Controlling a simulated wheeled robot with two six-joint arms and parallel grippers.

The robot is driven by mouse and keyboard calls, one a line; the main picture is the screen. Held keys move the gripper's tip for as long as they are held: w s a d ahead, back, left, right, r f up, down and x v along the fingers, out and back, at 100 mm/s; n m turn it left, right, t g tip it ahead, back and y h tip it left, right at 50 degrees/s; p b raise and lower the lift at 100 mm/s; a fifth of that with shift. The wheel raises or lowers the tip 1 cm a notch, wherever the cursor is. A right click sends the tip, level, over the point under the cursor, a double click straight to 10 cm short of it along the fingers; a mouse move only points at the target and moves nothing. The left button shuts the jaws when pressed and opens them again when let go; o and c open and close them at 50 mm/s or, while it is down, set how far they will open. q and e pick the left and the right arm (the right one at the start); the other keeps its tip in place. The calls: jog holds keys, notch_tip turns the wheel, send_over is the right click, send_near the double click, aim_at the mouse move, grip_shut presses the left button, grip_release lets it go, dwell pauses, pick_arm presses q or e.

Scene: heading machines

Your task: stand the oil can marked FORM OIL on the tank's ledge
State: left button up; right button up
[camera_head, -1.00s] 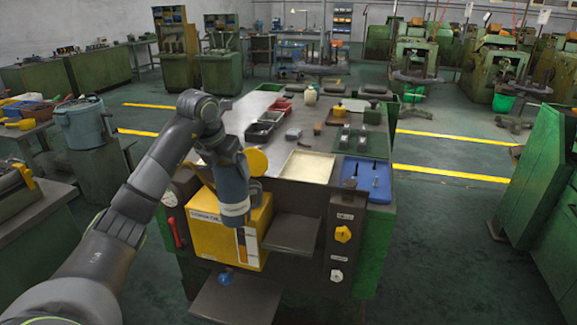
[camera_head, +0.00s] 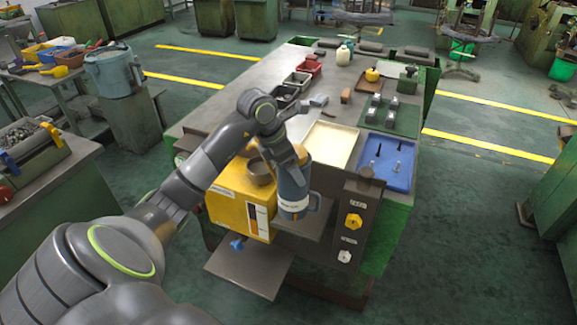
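The yellow tank (camera_head: 228,208) is on the front of the bench, with a round filler neck (camera_head: 261,173) on top and its lid behind. The grey ledge (camera_head: 318,226) juts out to the right of the tank. A cream bottle (camera_head: 343,56) stands at the bench's back. I cannot read FORM OIL on anything. My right gripper is out of view.
A cream tray (camera_head: 330,146) and blue tray (camera_head: 386,164) lie on the bench's right front. Dark and red bins (camera_head: 309,68) stand farther back. A control panel (camera_head: 351,222) is right of the ledge. A lower grey shelf (camera_head: 248,272) juts out below the tank.

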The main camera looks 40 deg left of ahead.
pick_arm(q)
jog(key=w+a+f+b, duration=0.2)
jog(key=w+b, duration=0.1)
jog(key=w, duration=0.5)
jog(key=shift+s+d+f+b, duration=0.1)
jog(key=shift+f+b, duration=2.1)
jog(key=shift+f, duration=0.5)
jog(key=shift+f+b, duration=0.5)
jog(key=shift+f, duration=0.05)
jog(key=o, duration=1.7)
jog(key=shift+s, duration=0.1)
jog(key=shift+b+v, duration=1.05)
jog(key=shift+v, duration=7.75)
